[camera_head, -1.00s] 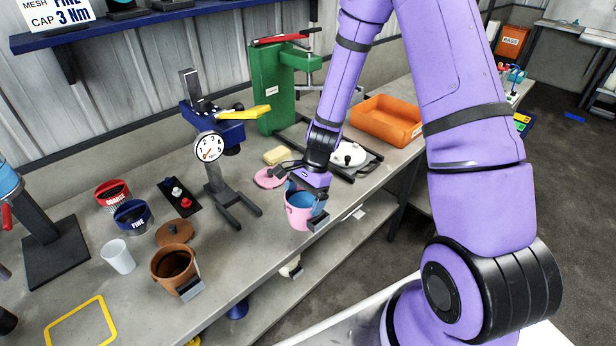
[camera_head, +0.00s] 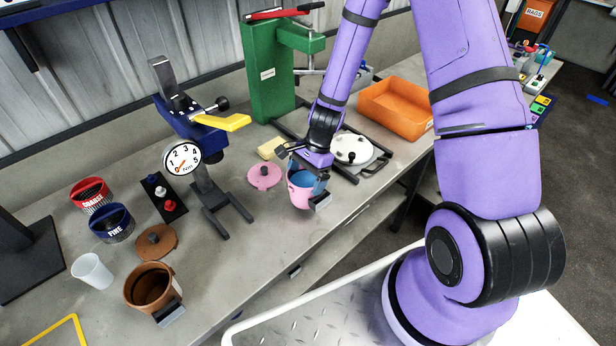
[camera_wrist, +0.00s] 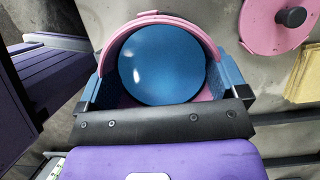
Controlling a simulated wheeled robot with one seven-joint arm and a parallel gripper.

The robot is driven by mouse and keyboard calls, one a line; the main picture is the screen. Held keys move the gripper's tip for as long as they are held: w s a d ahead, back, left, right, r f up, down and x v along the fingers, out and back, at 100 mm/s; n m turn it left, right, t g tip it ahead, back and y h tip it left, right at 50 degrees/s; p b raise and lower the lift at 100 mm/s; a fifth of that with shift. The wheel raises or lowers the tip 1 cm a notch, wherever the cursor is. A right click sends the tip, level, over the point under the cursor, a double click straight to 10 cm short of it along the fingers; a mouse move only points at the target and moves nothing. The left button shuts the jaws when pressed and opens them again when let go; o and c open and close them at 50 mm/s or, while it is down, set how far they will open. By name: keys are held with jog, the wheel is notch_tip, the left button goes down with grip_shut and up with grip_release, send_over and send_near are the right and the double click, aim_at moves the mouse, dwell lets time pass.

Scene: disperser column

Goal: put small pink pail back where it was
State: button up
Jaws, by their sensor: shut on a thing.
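The small pink pail (camera_head: 303,190) is in my gripper (camera_head: 308,182), near the front edge of the grey bench. My gripper is shut on it, with the fingers on either side of the pail. In the wrist view the pail's pink rim (camera_wrist: 160,17) curves around a smooth blue surface inside it (camera_wrist: 162,62). The pail looks roughly upright. I cannot tell whether its bottom touches the bench. A pink lid with a dark knob (camera_head: 265,176) lies on the bench just left of the pail; it also shows in the wrist view (camera_wrist: 272,27).
A black-framed stand with a white round lid (camera_head: 352,150) is right of my gripper. A yellow sponge-like block (camera_head: 271,147) lies behind. A dial-gauge column (camera_head: 183,158) and a brown pot (camera_head: 150,287) stand left. An orange tray (camera_head: 395,108) is at back right.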

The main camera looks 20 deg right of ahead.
jog(key=shift+f, duration=0.95)
jog(key=shift+f, duration=0.15)
jog(key=o, duration=1)
